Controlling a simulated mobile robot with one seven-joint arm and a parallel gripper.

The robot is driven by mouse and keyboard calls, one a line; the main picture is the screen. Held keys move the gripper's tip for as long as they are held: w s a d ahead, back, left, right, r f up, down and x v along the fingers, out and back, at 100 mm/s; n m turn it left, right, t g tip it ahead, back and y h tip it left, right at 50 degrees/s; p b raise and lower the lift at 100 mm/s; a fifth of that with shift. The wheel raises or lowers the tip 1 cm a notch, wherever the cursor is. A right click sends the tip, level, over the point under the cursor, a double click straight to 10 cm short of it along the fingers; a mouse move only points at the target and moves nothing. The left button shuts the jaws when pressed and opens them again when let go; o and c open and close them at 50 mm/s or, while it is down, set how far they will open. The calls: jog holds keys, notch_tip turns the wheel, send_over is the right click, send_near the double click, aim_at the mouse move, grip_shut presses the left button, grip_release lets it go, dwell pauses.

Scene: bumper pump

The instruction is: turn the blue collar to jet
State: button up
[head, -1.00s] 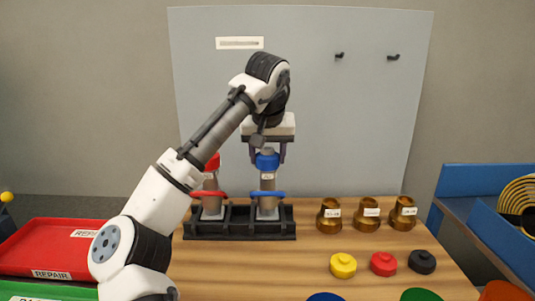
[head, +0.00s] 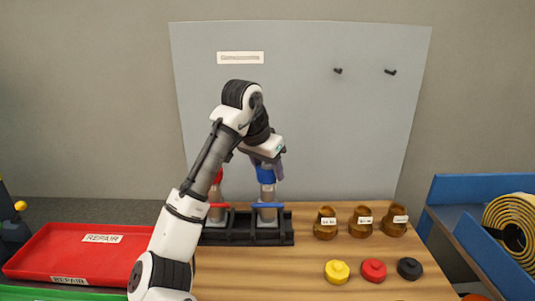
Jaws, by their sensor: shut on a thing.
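The blue collar (head: 264,175) sits at the top of an upright grey nozzle body in the black rack. Which setting the collar points to is too small to read. A blue ring (head: 268,205) is lower on the same body.
A red-topped body (head: 217,176) stands left in the black rack (head: 245,237), partly behind my arm. Brass fittings (head: 361,222) stand to the right. Yellow (head: 337,272), red (head: 373,270) and black caps (head: 410,268) lie in front. A red tray (head: 85,251) is at left.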

jog(key=m+p, duration=0.1)
jog(key=p, duration=0.1)
jog(key=m+g+h+p, duration=0.1)
jog(key=m+p, duration=0.3)
jog(key=p, duration=0.1)
jog(key=shift+r+g, duration=0.35)
jog(key=shift+g, duration=0.05)
jog(key=m, duration=0.1)
jog(key=m+p, duration=0.1)
jog(key=shift+f+m+g+h+p, duration=0.2)
jog(key=shift+m+g+h+p, duration=0.1)
jog(key=shift+m+g, duration=0.1)
jog(key=shift+f+m+g, duration=0.1)
jog(key=shift+m+g, duration=0.4)
jog(key=shift+m, duration=0.6)
jog(key=o, duration=1)
jog(key=v, duration=1.3)
jog(key=shift+a+r+b, duration=0.2)
jog(key=shift+r+b, duration=0.1)
jog(key=shift+b, duration=0.05)
